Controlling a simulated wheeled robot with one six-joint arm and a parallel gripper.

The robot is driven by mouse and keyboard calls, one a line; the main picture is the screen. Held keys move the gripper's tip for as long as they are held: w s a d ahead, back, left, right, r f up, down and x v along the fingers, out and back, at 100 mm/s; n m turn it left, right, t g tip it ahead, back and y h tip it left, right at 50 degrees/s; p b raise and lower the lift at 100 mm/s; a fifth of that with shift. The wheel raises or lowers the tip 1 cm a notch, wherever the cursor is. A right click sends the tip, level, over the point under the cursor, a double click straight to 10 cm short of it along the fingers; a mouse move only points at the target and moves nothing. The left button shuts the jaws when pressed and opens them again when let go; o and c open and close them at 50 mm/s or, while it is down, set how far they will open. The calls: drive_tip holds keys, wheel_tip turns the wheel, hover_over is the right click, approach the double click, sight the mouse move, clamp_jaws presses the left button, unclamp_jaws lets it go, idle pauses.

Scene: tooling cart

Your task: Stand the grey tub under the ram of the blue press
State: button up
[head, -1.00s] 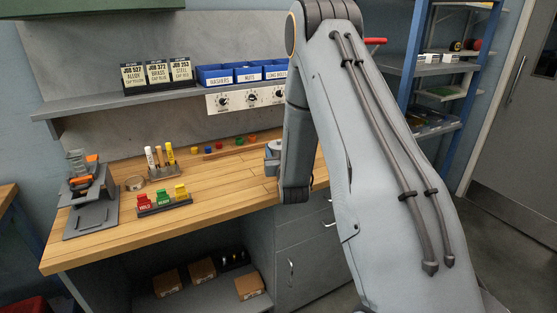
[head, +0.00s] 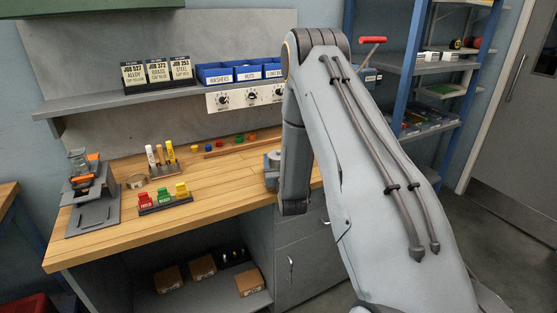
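A red-tipped lever (head: 372,40) and a small part of a blue-grey body (head: 371,75) show just right of my arm's elbow. They look like part of the blue press, but my arm hides the rest, including any ram. I cannot make out the grey tub in this view. My gripper is hidden behind my own forearm. A grey rounded part at the forearm's left edge seems to belong to my wrist. Whether anything is held does not show.
The wooden bench (head: 225,185) carries a grey stepped stand (head: 93,212) at left, a rack of coloured blocks (head: 165,203), a marker holder (head: 162,172) and a tape ring (head: 137,181). Blue bins (head: 214,73) line the shelf above. The bench's middle front is clear.

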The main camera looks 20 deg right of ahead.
drive_tip(key=shift+o, duration=0.8)
